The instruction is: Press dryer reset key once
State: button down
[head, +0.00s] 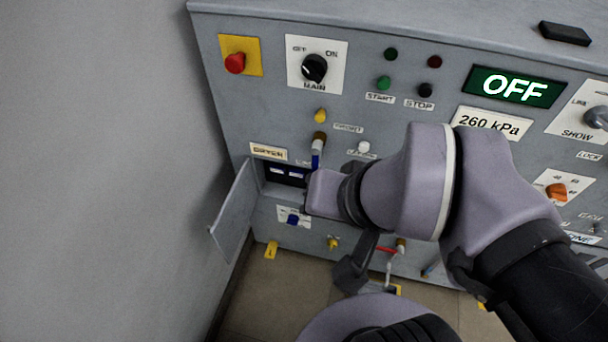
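The dryer label (268,152) is on the grey panel at the left, above a dark recess (284,173) with small light marks in it. The recess's hinged flap (235,212) stands open to the left. I cannot make out which part is the reset key; the right side of the recess is covered by the end of my arm. My wrist is in front of the panel, just right of the recess. My gripper's fingers do not show, so contact cannot be told.
A blue-handled lever (317,153) stands above my wrist, with a white knob (363,147) to its right. A blue knob (293,219) sits below the recess. A red button (235,63) and the main switch (314,68) are higher up. A plain wall (95,150) bounds the left.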

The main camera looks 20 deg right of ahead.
aim_at(298, 173)
jog(key=k, duration=0.6)
jog(key=k+l+z, duration=0.1)
jog(key=z, duration=1.4)
jog(key=j+u, duration=0.15)
jog(key=u, duration=1.35)
